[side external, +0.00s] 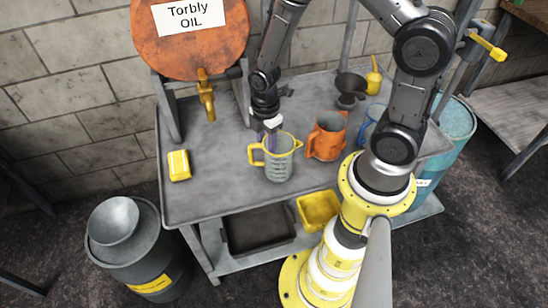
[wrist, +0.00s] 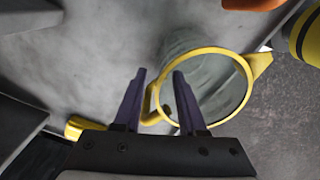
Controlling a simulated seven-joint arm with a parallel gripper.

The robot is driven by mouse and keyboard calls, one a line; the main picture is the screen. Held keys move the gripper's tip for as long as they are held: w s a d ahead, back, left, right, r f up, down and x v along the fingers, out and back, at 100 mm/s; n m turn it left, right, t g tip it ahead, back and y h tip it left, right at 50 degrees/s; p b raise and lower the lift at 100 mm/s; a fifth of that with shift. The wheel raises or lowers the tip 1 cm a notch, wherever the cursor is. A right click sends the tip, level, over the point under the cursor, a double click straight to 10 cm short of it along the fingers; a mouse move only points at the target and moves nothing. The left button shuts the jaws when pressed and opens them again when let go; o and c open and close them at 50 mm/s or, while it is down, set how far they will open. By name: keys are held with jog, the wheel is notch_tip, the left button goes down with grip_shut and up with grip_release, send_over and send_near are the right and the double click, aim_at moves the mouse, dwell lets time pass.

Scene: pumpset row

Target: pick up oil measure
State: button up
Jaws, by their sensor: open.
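The oil measure (side external: 279,160) is a clear jug with a yellow rim, spout and handle. It stands upright near the front middle of the grey bench. My gripper (side external: 270,137) points down just above its rim on the handle side. In the wrist view the oil measure (wrist: 215,92) is seen from above, with its spout to the right. My open gripper (wrist: 160,72) has its two purple fingers apart, with part of the yellow handle showing between them. The right finger overlaps the jug's mouth in the picture. Whether either finger touches the jug cannot be told.
An orange jug (side external: 325,138) stands close right of the measure, with a blue jug (side external: 367,128) beyond. A yellow box (side external: 179,165) lies at left. The brass tap (side external: 205,97) of the oil drum (side external: 188,45) overhangs behind. Bench between box and measure is clear.

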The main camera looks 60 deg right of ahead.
jog(key=f, duration=0.4)
jog(key=shift+d+f, duration=0.15)
jog(key=shift+d, duration=0.05)
grip_shut()
dwell(1.2)
